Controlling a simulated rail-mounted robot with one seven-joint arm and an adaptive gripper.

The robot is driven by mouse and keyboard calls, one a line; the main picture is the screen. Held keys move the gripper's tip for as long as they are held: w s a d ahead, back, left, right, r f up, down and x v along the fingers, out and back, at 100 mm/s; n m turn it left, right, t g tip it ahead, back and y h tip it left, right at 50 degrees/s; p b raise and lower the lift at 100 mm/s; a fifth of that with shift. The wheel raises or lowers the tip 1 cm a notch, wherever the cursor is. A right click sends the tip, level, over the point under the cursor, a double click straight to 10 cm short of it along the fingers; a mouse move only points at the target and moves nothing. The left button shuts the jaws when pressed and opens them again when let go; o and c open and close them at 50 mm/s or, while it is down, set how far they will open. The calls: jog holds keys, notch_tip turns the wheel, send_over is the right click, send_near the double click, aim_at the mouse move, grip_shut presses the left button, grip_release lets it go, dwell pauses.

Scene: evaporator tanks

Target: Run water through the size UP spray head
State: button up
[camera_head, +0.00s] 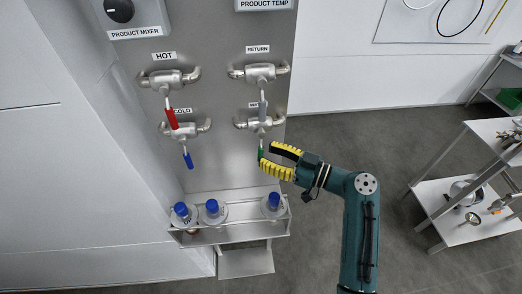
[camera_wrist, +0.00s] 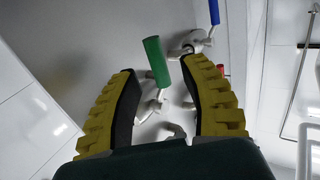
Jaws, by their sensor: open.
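A green valve handle (camera_head: 261,154) hangs from the lower right valve (camera_head: 259,122) on the steel panel; its label is partly hidden. My gripper (camera_head: 267,156) is open at this handle, its yellow-padded fingers pointing left toward it. In the wrist view the green handle (camera_wrist: 157,62) shows between the two spread fingertips, with no clear contact on either side. The HOT valve has a red handle (camera_head: 172,118), the COLD valve a blue handle (camera_head: 188,160), and the RETURN valve a grey handle (camera_head: 263,110). I cannot make out a spray head marked UP.
Blue-capped bottles (camera_head: 212,211) stand in a metal rack (camera_head: 240,236) below the panel. A cart (camera_head: 437,205) at the right carries a metal pot (camera_head: 462,189) and small fittings (camera_head: 473,218). Floor between panel and cart is clear. A PRODUCT MIXER knob (camera_head: 119,10) is at the top.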

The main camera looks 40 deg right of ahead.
jog(key=shift+x, duration=1.35)
jog(key=shift+c, duration=0.3)
